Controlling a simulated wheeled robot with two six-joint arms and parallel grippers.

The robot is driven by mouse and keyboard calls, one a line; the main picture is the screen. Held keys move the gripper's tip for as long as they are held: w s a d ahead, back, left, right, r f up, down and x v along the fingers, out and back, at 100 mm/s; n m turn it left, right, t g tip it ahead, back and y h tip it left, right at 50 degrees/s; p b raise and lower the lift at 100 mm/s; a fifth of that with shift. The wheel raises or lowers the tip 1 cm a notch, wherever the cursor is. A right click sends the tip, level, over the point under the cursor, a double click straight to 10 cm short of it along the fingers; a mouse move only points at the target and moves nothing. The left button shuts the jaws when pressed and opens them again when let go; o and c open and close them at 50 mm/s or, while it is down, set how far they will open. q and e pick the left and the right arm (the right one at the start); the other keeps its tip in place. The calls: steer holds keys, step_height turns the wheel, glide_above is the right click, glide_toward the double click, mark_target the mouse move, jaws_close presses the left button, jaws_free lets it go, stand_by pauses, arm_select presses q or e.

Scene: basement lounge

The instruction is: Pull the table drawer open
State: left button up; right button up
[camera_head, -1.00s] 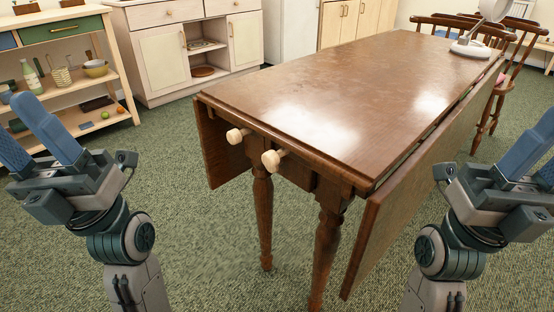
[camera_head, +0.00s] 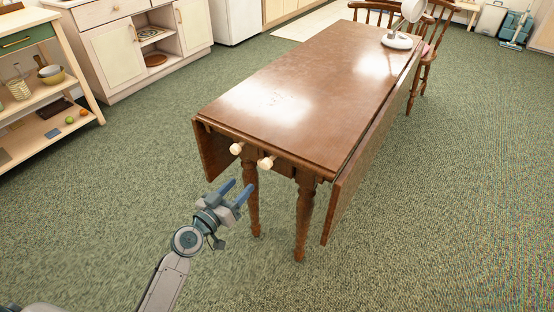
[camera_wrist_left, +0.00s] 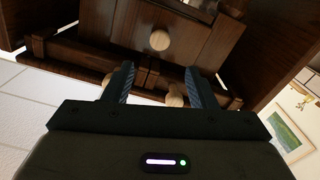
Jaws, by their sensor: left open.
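The wooden drop-leaf table (camera_head: 300,95) stands in the middle of the head view. Two pale round knobs, a left one (camera_head: 237,148) and a right one (camera_head: 265,163), stick out of its near end under the top. My left gripper (camera_head: 240,186) is open and empty, in front of and below the knobs, its fingers pointing towards the table end. In the left wrist view a pale knob (camera_wrist_left: 174,98) shows between the open fingers, apparently beyond them, with another knob (camera_wrist_left: 159,40) on a dark wooden panel. I cannot make out the drawer's edges clearly. My right gripper is out of view.
A white lamp (camera_head: 398,40) stands on the far end of the table. Chairs (camera_head: 428,50) are behind it. The hanging leaf (camera_head: 370,150) and turned legs (camera_head: 304,222) flank the near end. A shelf unit (camera_head: 50,100) is at left. Green carpet around is clear.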

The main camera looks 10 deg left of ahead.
arm_select(q)
steer(key=p+x, duration=0.1)
steer(key=x, duration=1)
steer(key=shift+f, duration=0.2)
steer(key=shift+c, duration=0.2)
jaws_close()
